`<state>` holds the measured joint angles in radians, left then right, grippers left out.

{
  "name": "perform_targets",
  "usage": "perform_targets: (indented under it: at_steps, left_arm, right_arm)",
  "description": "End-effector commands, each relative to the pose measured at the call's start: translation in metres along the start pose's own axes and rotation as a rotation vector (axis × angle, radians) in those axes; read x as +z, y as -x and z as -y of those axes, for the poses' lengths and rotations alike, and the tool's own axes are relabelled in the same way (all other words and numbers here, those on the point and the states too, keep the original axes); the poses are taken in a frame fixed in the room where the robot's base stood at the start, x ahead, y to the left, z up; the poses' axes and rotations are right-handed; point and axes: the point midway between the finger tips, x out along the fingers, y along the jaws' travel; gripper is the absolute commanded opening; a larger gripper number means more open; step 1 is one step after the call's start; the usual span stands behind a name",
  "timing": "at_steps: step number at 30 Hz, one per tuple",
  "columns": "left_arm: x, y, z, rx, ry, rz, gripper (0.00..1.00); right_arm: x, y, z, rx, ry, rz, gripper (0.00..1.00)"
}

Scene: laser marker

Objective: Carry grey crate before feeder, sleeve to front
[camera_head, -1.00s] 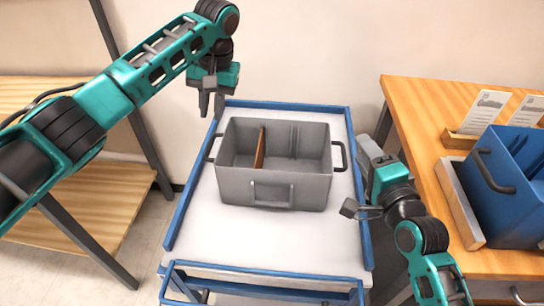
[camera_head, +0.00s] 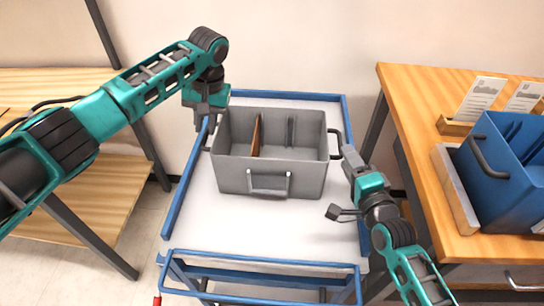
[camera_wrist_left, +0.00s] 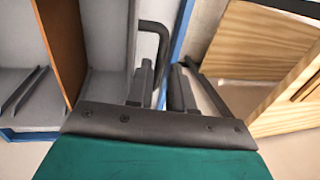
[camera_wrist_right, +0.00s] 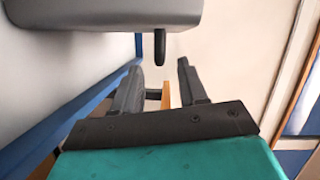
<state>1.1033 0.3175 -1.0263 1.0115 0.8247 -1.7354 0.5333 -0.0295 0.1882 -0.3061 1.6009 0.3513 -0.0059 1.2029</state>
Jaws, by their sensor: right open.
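The grey crate (camera_head: 230,178) stands upright on the cart (camera_head: 215,220). It has a brown divider (camera_head: 256,135) inside and dark handles at its left and right ends. A rectangular frame (camera_head: 269,183), perhaps the sleeve, is on its wall facing me. My left gripper (camera_head: 205,122) points down at the left handle; in the left wrist view its fingers (camera_wrist_left: 162,88) are apart near that handle (camera_wrist_left: 158,27). My right gripper (camera_head: 348,158) is open beside the right handle (camera_head: 336,141); in the right wrist view that handle (camera_wrist_right: 160,45) lies ahead between the fingers (camera_wrist_right: 158,85).
The cart has blue rails around a white top, with free room in front of the crate. A wooden shelf (camera_head: 115,215) stands left.

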Motion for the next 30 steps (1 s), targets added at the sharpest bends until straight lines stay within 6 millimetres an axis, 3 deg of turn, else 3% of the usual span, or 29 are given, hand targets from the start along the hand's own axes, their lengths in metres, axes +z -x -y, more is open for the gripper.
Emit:
perform_targets:
  at_steps: [3,9,23,30]
  left_arm:
    - [0.001,-0.020,0.000,-0.001,0.001,0.005,0.21]
    - [0.001,-0.041,0.000,0.000,0.001,0.003,0.21]
    - [0.001,-0.050,0.000,0.000,0.000,0.001,0.21]
    - [0.000,-0.049,0.000,0.000,0.000,0.001,0.00]
  right_arm:
    - [-0.001,-0.024,0.002,-0.003,0.001,-0.001,0.42]
    - [0.000,-0.048,0.002,-0.003,0.000,0.000,0.42]
    - [0.000,-0.058,0.002,-0.001,0.001,0.000,0.42]
    - [0.000,-0.058,0.002,-0.001,0.000,0.000,0.21]
